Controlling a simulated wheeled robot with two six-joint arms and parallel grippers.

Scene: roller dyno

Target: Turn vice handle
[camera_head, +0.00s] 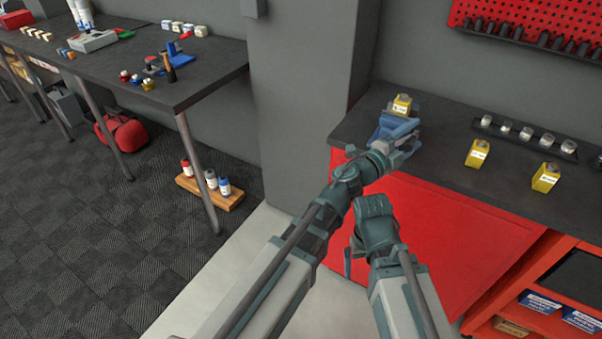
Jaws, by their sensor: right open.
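A blue vice (393,127) sits near the left front corner of the dark workbench (440,154). My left gripper (408,146) is at the front of the vice, close to it or touching it. The vice handle cannot be made out; my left gripper and wrist cover that side of the vice. Whether the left fingers are around the handle is too small to tell. My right gripper (352,258) is open, lower down in front of the red cabinet panel, apart from the vice. It is partly hidden by its own wrist.
A yellow container (402,104) stands just behind the vice. More yellow containers (477,153) (545,177) and a black tray of jars (526,133) stand further right. A red panel (450,235) fronts the bench. A grey pillar (305,100) rises left of it.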

